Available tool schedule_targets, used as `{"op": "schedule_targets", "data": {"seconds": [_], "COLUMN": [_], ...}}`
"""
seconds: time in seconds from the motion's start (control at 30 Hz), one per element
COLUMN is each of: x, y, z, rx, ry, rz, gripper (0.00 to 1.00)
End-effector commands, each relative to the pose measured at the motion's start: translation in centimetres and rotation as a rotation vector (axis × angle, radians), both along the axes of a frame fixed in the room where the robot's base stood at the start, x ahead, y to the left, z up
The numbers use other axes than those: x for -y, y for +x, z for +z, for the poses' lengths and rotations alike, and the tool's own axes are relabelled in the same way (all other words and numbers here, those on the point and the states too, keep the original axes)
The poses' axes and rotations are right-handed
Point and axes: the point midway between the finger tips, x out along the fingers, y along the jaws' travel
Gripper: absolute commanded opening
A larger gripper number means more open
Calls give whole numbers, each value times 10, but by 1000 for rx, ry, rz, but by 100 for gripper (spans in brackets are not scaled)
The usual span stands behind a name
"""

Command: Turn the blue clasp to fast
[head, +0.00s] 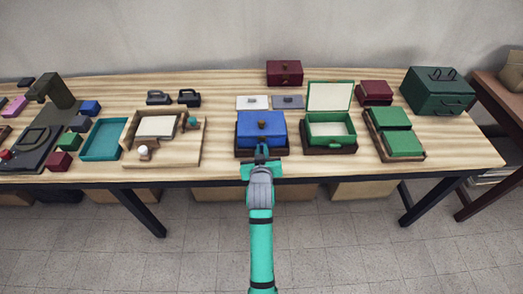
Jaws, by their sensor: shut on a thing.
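A blue box (277,130) with its lid down sits on a dark base (277,151) near the front edge of the table. A small brown knob (262,124) shows on the blue box. My gripper (262,150) reaches from the front to the lower front face of the blue box. Its fingers are close together on a small part there, which looks like the blue clasp. The fingers hide most of the clasp, so I cannot tell which way it is turned.
A green box (331,128) with its lid raised stands close on the right. A wooden tray (187,157) stands to the left. Behind are two small flat plates, one white (253,102), one grey (288,101), and a maroon box (284,73). Floor in front is clear.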

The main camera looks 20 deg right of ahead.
Motion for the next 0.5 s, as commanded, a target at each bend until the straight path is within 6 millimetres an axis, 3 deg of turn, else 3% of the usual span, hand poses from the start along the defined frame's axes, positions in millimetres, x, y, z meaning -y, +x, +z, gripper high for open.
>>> {"op": "schedule_targets", "data": {"seconds": [0.5], "x": [0], "y": [0], "z": [-2], "rx": [28], "ry": [110], "rz": [1], "gripper": [0]}}
